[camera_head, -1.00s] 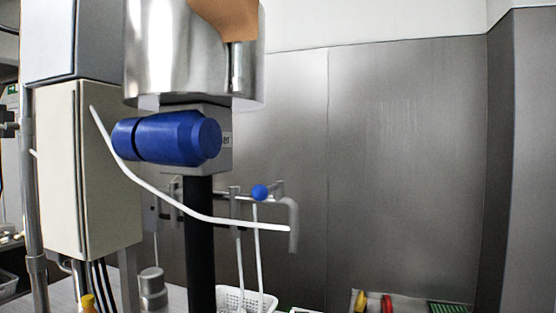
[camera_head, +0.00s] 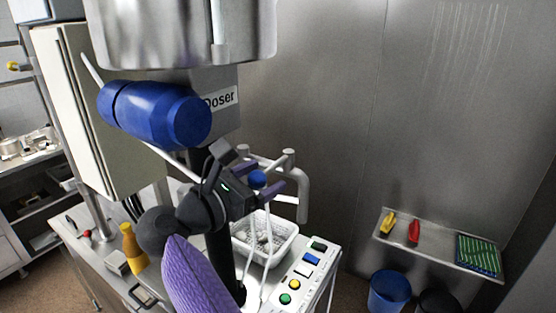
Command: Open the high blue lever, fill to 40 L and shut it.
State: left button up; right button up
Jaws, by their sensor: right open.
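The blue lever knob (camera_head: 257,179) is a small ball on the grey pipework below the Doser box (camera_head: 221,98). My right gripper (camera_head: 263,178) is open, with its purple fingertips on either side of the knob in the picture. I cannot tell whether they touch it. The gripper partly covers the lever and pipes. A curved grey spout (camera_head: 303,190) hangs to the right of the knob. No litre reading is legible. My left gripper is not in view.
A large blue cylinder (camera_head: 155,114) juts out above my right arm, under a steel vessel (camera_head: 180,30). A white perforated basket (camera_head: 275,238) stands below the pipes. A button panel (camera_head: 303,271) is at front right. A wall shelf (camera_head: 437,248) holds several items.

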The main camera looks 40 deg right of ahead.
jog(key=shift+a, duration=0.25)
grip_shut()
dwell(1.3)
